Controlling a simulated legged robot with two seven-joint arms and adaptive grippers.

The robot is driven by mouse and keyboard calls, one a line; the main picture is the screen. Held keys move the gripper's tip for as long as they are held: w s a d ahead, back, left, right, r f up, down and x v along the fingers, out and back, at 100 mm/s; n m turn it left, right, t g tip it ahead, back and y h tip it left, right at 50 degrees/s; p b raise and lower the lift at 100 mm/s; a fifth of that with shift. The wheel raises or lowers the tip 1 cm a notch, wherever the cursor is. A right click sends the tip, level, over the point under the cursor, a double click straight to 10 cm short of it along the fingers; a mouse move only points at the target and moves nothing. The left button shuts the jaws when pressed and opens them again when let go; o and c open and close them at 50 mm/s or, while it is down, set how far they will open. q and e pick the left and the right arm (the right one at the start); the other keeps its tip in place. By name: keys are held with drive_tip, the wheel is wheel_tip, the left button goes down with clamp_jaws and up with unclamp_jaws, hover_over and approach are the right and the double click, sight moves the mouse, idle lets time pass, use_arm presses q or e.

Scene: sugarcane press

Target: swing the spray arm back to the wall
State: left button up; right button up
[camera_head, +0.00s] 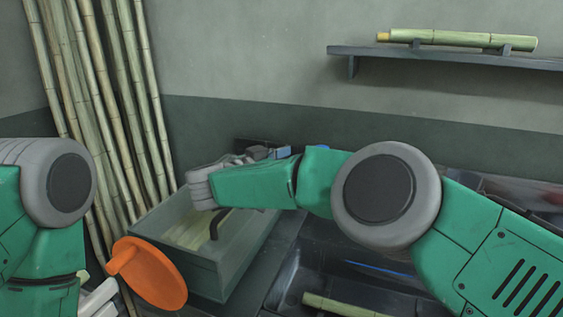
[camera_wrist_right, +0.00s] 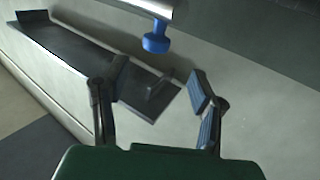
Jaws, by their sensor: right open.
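In the right wrist view a pale metal tube with a blue nozzle (camera_wrist_right: 155,40), which looks like the spray arm, enters from the top edge. My right gripper (camera_wrist_right: 158,80) is open and empty. Its blue-padded fingers stand apart below the nozzle, which does not appear to be between them. In the head view my right arm reaches across to the left, and its forearm and wrist hide much of the gripper. I cannot make out the spray arm there.
A green-grey bin (camera_head: 205,272) stands below my right wrist. An orange disc (camera_head: 150,275) is in front of it. Bamboo-like canes (camera_head: 115,110) lean in the left corner. A wall shelf (camera_head: 450,57) holds a cane piece (camera_head: 460,39). A dark ledge (camera_wrist_right: 75,50) lies beyond the open fingers.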

drive_tip(key=v, duration=0.3)
drive_tip(key=shift+s+a+f, duration=0.15)
drive_tip(key=shift+a, duration=0.15)
drive_tip(key=shift+a, duration=0.15)
